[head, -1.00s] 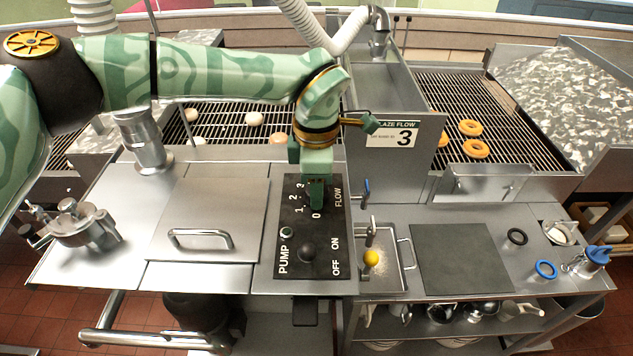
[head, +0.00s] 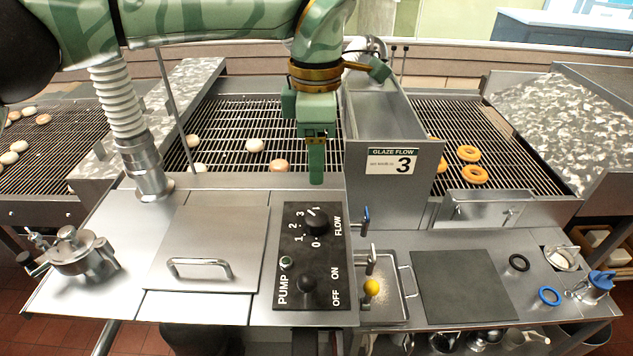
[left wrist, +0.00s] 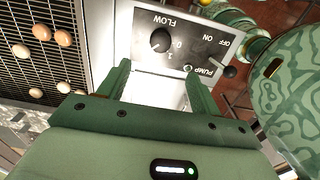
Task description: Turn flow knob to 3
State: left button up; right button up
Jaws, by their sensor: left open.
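The black flow knob (head: 317,222) sits on the dark control panel (head: 330,285), with a number scale on its left side. The knob also shows in the left wrist view (left wrist: 160,40). My left gripper (head: 316,180) is open and empty. It is apart from the knob, above and behind it, with its fingers pointing down. The sign (head: 393,160) reads GLAZE FLOW 3. My right gripper is not seen.
The pump lever (head: 306,285) stands on the panel below the knob. A blue-tipped lever (head: 365,216) and a yellow ball knob (head: 372,287) are just right. A lidded steel cover (head: 210,235) lies left. Conveyor grates with doughnuts run behind.

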pick_arm(q)
jog(key=shift+r, duration=1.55)
